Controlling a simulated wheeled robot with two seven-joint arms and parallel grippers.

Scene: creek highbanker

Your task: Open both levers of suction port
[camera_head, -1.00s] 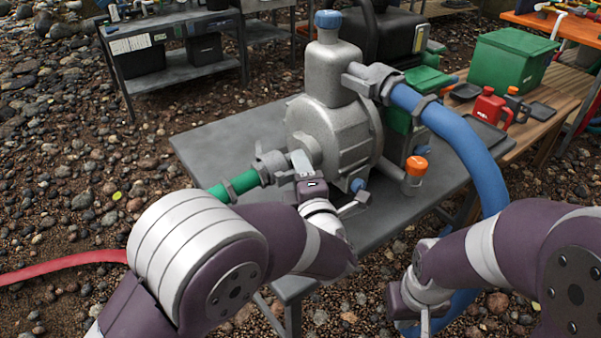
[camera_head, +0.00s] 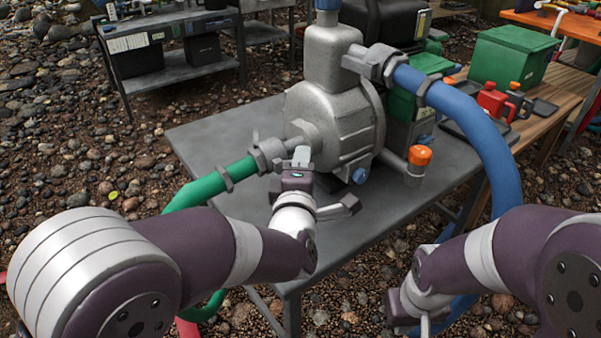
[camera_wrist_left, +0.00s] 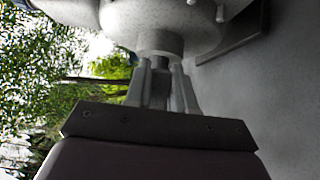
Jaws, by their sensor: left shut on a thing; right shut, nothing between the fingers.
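The grey pump (camera_head: 325,118) stands on the grey table. The green suction hose (camera_head: 205,187) meets its front port at a grey coupling (camera_head: 268,153), left of my left gripper (camera_head: 301,157). My left gripper is shut on a small grey part at the port, probably a lever. In the left wrist view, the fingers (camera_wrist_left: 160,88) close on this part beneath the pump's round body (camera_wrist_left: 165,25); the lever shapes are not clear. The gripper hides part of the port. My right gripper (camera_head: 425,325) is shut and empty, low at the right, away from the pump.
A blue hose (camera_head: 470,130) arcs from the pump's upper outlet down the right side. An orange cap (camera_head: 420,155) sticks out at the pump's lower right. The table (camera_head: 215,130) is bare at the left. Red jugs (camera_head: 495,98) and a green box (camera_head: 515,58) stand behind.

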